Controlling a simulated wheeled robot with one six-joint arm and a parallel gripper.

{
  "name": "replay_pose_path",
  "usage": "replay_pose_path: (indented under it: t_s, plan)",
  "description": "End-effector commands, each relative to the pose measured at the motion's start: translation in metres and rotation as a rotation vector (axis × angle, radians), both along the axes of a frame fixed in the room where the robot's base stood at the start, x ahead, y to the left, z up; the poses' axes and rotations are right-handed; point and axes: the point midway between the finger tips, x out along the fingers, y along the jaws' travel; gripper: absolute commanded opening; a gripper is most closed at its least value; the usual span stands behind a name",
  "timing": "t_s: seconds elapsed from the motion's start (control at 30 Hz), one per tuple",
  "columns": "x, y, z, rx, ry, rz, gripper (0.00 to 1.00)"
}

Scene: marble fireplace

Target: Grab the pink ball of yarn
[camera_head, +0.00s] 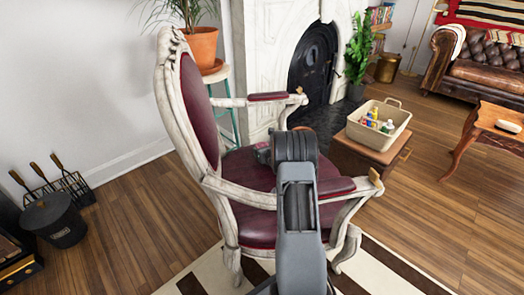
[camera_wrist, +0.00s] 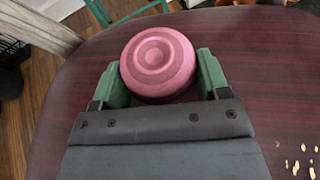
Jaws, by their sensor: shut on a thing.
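The pink ball of yarn (camera_wrist: 152,56) shows in the wrist view as a round pink thing with concentric rings on its face. It is at the chair's dark red seat (camera_wrist: 256,70). My gripper (camera_wrist: 161,80) has its two green fingers on either side of it, shut on it. In the head view, my arm reaches over the chair (camera_head: 258,222), and my gripper (camera_head: 263,153) is low over the seat, largely hidden by my wrist. I cannot tell whether the ball touches the seat.
The chair's carved arms and tall back (camera_head: 192,105) stand close around my arm. A cream bin with bottles (camera_head: 398,140) sits on a wooden stand at right. A potted plant on a stool (camera_head: 202,47) is behind. Pale bits (camera_wrist: 302,168) lie on the seat.

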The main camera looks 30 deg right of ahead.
Motion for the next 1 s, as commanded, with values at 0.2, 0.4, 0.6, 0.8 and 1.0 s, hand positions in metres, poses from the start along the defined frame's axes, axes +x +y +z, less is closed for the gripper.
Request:
replay_pose_path:
  t_s: [0.2,0.4,0.6,0.8,1.0]
  plan:
    - [0.0,0.0,0.0,0.0,-0.001,0.0,0.44]
    - [0.0,0.0,0.004,0.0,-0.001,0.0,0.44]
    - [0.0,0.0,0.025,0.0,-0.002,0.0,0.44]
    - [-0.018,-0.011,0.06,-0.002,-0.002,-0.004,0.44]
    - [-0.049,-0.028,0.101,-0.002,-0.001,-0.004,0.44]
